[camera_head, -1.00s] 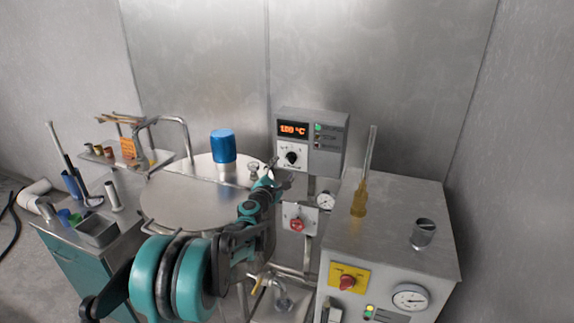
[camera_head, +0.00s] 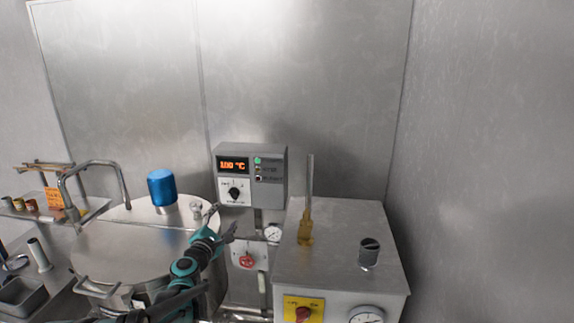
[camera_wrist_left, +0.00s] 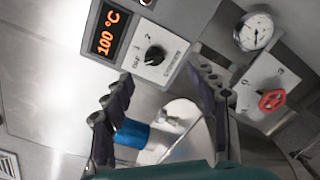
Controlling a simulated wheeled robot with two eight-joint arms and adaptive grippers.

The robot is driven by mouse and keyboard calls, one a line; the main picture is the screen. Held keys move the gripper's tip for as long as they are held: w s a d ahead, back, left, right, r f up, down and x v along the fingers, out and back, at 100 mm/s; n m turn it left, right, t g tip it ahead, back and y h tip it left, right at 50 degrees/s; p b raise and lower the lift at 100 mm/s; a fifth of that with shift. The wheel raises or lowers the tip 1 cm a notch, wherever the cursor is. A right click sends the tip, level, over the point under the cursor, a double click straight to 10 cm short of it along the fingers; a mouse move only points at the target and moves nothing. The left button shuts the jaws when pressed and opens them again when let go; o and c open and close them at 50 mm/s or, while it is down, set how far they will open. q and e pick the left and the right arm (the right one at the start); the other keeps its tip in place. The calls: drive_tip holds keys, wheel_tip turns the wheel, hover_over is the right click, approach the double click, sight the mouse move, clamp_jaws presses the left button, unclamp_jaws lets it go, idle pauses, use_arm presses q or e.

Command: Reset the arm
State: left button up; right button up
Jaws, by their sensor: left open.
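My left gripper (camera_head: 222,229) shows in the head view in front of the wall panels, above the right edge of the round steel vessel lid (camera_head: 110,250). In the left wrist view its two fingers (camera_wrist_left: 165,100) stand wide apart with nothing between them. Beyond the fingers are the control box (camera_wrist_left: 135,45) with an orange "100 °C" display and black dial, the blue cylinder (camera_wrist_left: 132,133), and the red valve knob (camera_wrist_left: 271,100). The gripper touches none of them that I can see. My right gripper is not in view.
A steel cabinet (camera_head: 340,262) with a yellow switch plate (camera_head: 304,309) stands at the right. On it are an amber-based rod (camera_head: 306,225) and a small metal cylinder (camera_head: 369,252). A bent pipe (camera_head: 95,165) rises at the left. A pressure gauge (camera_head: 273,233) is beside the valve.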

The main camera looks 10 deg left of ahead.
use_arm(q)
drive_tip(key=s+d+f+m+g+h+b, duration=0.1)
drive_tip(key=s+d+f+m+g+h, duration=0.15)
drive_tip(key=s+d+m, duration=0.55)
drive_tip(key=s+d+f+m+g+h+b, duration=0.1)
drive_tip(key=s+d+f+m+g+b, duration=0.15)
drive_tip(key=s+d+m, duration=0.65)
drive_tip(key=s+a+f+m+g+y, duration=0.1)
drive_tip(key=s+a+f+m+g, duration=0.1)
drive_tip(key=s+f, duration=0.2)
drive_tip(key=s+a+f+m+g+y+b, duration=0.1)
drive_tip(key=s+a+f+m+y, duration=0.1)
drive_tip(key=s, duration=0.8)
drive_tip(key=s+a+f+m+g+y, duration=0.1)
drive_tip(key=s+a+f+m+g, duration=0.1)
drive_tip(key=s+f, duration=0.4)
drive_tip(key=shift+s+a+m+g+y, duration=0.35)
drive_tip(key=shift+s+a+m, duration=0.3)
drive_tip(key=shift+s+m, duration=0.4)
drive_tip(key=shift+f, duration=0.15)
